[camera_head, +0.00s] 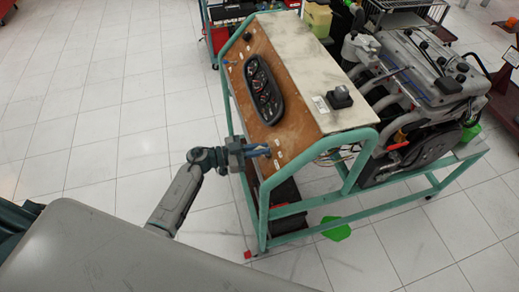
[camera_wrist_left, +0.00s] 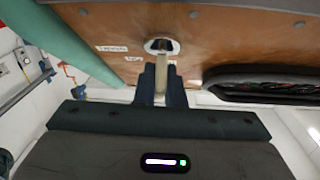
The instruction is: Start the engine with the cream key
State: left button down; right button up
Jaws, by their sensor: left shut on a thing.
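The engine trainer's sloped wooden panel (camera_head: 254,75) faces my left arm in the head view. My left gripper (camera_head: 268,150) is at the panel's lower end, close to its surface. In the left wrist view the gripper (camera_wrist_left: 161,85) is shut on the cream key (camera_wrist_left: 160,78), which points at the round ignition switch (camera_wrist_left: 162,46) on the panel. The key's far end reaches the switch; I cannot tell how deep it sits. My right gripper is not in view.
The gauge cluster (camera_head: 263,90) sits farther up the panel, and in the wrist view it is to the right (camera_wrist_left: 262,84). The green frame (camera_head: 262,205) borders the panel. The engine (camera_head: 425,80) stands to the right. Tiled floor (camera_head: 110,110) is open on the left.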

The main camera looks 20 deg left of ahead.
pick_arm(q)
jog(key=m+g+h+b, duration=0.1)
jog(key=m+g+b, duration=0.1)
jog(key=m+g, duration=0.1)
jog(key=shift+f+m, duration=0.15)
jog(key=shift+m, duration=0.55)
jog(key=m+g+b, duration=0.3)
jog(key=m, duration=0.1)
jog(key=shift+m+g, duration=0.3)
jog(key=shift+m, duration=0.1)
jog(key=m+g+y+b, duration=0.1)
jog(key=m+g+b, duration=0.2)
jog(key=m+b, duration=0.1)
jog(key=shift+f+m, duration=0.1)
jog(key=shift+m, duration=0.4)
jog(key=shift+m+g+y+b, duration=0.7)
jog(key=shift+m+b, duration=0.2)
jog(key=shift+m, duration=0.2)
jog(key=shift+s, duration=0.1)
